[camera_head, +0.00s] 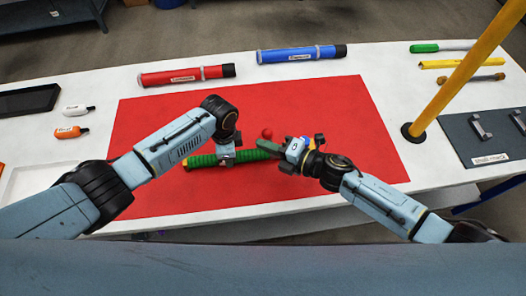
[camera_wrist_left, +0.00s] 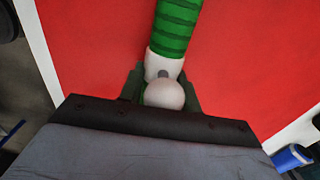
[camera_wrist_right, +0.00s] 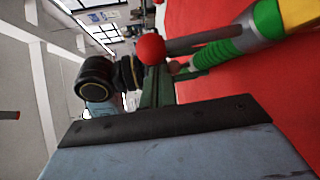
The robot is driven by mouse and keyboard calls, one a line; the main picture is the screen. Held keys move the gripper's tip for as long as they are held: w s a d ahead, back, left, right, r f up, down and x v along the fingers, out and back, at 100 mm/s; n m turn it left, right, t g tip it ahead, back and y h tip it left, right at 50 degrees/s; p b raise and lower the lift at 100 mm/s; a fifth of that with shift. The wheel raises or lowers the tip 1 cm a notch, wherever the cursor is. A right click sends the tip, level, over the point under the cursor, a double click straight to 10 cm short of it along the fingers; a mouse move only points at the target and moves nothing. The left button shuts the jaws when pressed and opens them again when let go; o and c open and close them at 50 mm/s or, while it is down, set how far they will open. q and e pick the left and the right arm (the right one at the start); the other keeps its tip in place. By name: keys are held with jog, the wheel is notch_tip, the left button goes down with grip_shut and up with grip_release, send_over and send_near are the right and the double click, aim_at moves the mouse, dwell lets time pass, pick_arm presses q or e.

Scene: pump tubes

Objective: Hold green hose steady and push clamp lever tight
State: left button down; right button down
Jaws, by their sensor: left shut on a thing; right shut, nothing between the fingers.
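The green ribbed hose (camera_head: 203,161) lies on the red mat, running left to right. My left gripper (camera_head: 227,158) is shut on the hose from above. The left wrist view shows the green hose (camera_wrist_left: 176,25) with a pale cuff and a whitish ball (camera_wrist_left: 164,95) between the fingers. A clamp lever with a red ball knob (camera_head: 267,133) stands at the hose's right part; the knob (camera_wrist_right: 151,50) and its grey rod show in the right wrist view. My right gripper (camera_head: 283,146) is shut and empty, its fingertips close by the lever; contact is unclear.
A red tube (camera_head: 187,75) and a blue tube (camera_head: 300,54) lie behind the red mat (camera_head: 330,110). A yellow post (camera_head: 460,75) stands at the right, near a grey tray (camera_head: 480,145). Orange and white bottles (camera_head: 70,132) lie at the left. The mat's back half is clear.

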jog(key=shift+w+d, duration=0.1)
jog(key=shift+w, duration=0.1)
jog(key=shift+w+d+r+m+y, duration=0.1)
jog(key=shift+d+r+m+y, duration=0.1)
jog(key=shift+d+m+y, duration=0.35)
dwell(0.6)
jog(key=w+d+f+t+y, duration=0.1)
jog(key=d, duration=0.5)
jog(key=shift+d+f+m, duration=0.3)
jog(key=shift+d+m, duration=0.05)
jog(key=shift+d, duration=0.05)
dwell(0.3)
notch_tip(320, 180, up, 2)
jog(key=s+a, duration=0.3)
jog(key=s+d+f, duration=0.1)
jog(key=d, duration=0.1)
jog(key=s+d+f, duration=0.2)
jog(key=d, duration=0.1)
jog(key=s+d+f, duration=0.1)
jog(key=d, duration=0.1)
jog(key=shift+s+d+f, duration=0.4)
